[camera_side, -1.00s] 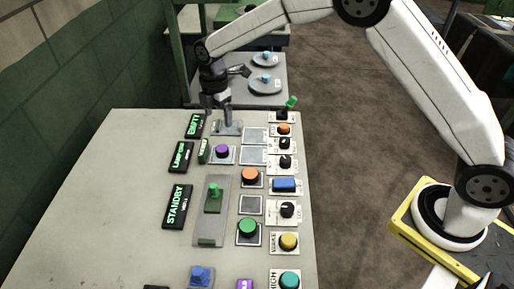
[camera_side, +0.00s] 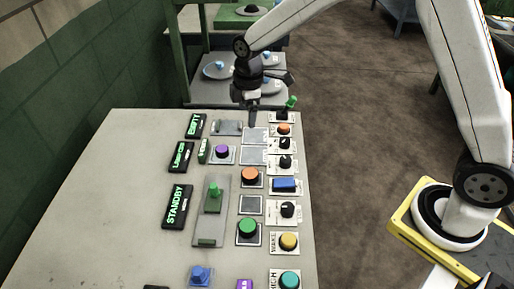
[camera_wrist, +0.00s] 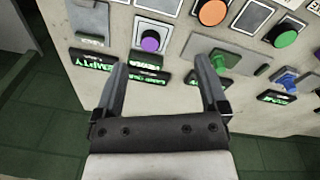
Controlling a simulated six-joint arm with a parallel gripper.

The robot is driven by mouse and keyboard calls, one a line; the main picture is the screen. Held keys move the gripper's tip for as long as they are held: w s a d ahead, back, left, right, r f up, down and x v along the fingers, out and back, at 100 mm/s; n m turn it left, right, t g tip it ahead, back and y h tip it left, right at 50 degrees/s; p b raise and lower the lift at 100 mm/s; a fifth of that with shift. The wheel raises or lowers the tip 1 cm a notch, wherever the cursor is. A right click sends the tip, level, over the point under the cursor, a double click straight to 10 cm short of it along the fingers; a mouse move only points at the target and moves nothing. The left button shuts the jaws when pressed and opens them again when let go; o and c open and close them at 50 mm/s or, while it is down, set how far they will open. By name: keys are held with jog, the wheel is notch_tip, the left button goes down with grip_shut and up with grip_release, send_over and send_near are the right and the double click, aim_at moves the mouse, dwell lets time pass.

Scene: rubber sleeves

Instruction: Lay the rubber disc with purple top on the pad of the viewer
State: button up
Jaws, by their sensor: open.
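The rubber disc with purple top (camera_side: 222,152) sits on a pale square plate near the far end of the panel, beside a small green-lettered sign (camera_side: 203,151). In the wrist view the purple disc (camera_wrist: 150,41) shows ahead of the fingers, apart from them. My gripper (camera_side: 252,122) hangs over the panel's far end, beyond and to the right of the purple disc. In the wrist view my gripper (camera_wrist: 160,62) has its two fingers wide apart with nothing between them. Blank square pads (camera_side: 255,135) show near it; I cannot read which is the viewer's.
An orange disc (camera_side: 250,175), a green disc (camera_side: 247,227), a green lever (camera_side: 213,193) and a blue switch (camera_side: 285,185) stand close by. Dark signs (camera_side: 177,207) line the left. The panel's left side (camera_side: 100,200) is bare. A dark green wall (camera_side: 60,100) rises beyond it.

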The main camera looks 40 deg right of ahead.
jog(key=s+d+m+t, duration=0.1)
jog(key=s+d+m, duration=0.2)
jog(key=s+m, duration=0.3)
jog(key=s+d+m, duration=0.4)
jog(key=s+m, duration=0.3)
jog(key=s, duration=0.7)
jog(key=shift+f+t, duration=0.2)
jog(key=shift+t, duration=0.2)
